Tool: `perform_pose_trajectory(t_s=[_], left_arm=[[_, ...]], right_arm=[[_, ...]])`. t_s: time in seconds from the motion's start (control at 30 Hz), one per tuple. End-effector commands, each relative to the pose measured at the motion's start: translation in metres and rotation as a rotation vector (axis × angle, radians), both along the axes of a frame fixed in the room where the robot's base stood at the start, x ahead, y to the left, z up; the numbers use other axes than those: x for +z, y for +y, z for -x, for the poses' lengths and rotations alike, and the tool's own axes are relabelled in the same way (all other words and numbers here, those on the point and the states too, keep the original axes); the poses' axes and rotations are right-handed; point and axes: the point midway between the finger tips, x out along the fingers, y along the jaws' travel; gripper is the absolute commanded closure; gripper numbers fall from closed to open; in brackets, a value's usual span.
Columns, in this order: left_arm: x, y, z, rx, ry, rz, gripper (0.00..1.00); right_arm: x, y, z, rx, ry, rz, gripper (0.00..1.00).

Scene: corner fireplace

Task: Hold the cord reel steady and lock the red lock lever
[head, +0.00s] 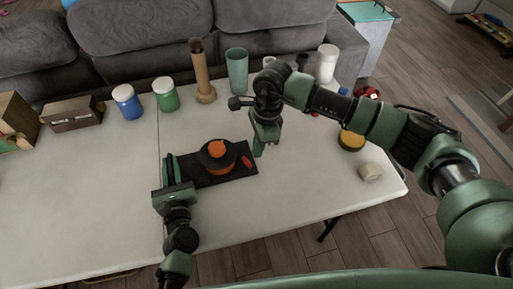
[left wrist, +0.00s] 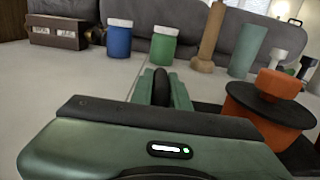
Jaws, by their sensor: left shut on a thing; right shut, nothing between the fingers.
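The cord reel (head: 214,164) lies on the white table, a black spool with an orange knob on a dark base plate. It also shows in the left wrist view (left wrist: 262,112), cut off at the right. The red lock lever (head: 246,162) sits on the base plate, right of the spool. My left gripper (head: 175,166) is at the left end of the base, shut on a dark rounded part of the reel, seemingly its handle (left wrist: 161,88). My right gripper (head: 259,150) is shut and empty, pointing down near the plate's right end, close to the lever; contact is unclear.
Blue jar (head: 127,104), green jar (head: 165,95), wooden pepper mill (head: 203,75) and teal cup (head: 237,72) stand along the back edge. A yellow-topped round thing (head: 351,140) and a pale block (head: 370,172) lie at right. The front left table is clear.

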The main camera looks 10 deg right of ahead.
Motion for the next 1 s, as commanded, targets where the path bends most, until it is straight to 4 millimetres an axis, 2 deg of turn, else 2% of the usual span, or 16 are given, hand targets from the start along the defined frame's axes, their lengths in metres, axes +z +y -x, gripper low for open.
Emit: perform_pose_trajectory(t_s=[0.2, 0.4, 0.6, 0.8, 1.0], left_arm=[[0.0, 0.0, 0.0, 0.001, 0.0, 0.0, 1.0], [0.0, 0.0, 0.0, 0.001, 0.0, 0.0, 1.0], [0.0, 0.0, 0.0, 0.001, 0.0, 0.0, 1.0], [0.0, 0.0, 0.0, 0.001, 0.0, 0.0, 1.0], [0.0, 0.0, 0.0, 0.0, 0.0, 0.0, 1.0]], right_arm=[[0.014, -0.036, -0.006, -0.005, -0.003, 0.003, 1.0], [0.063, -0.026, -0.006, 0.001, -0.006, -0.002, 1.0], [0.097, -0.021, -0.004, 0.0, -0.003, -0.001, 1.0], [0.112, -0.019, -0.003, 0.0, -0.001, -0.001, 1.0], [0.113, -0.019, -0.003, 0.0, 0.0, -0.001, 1.0]])
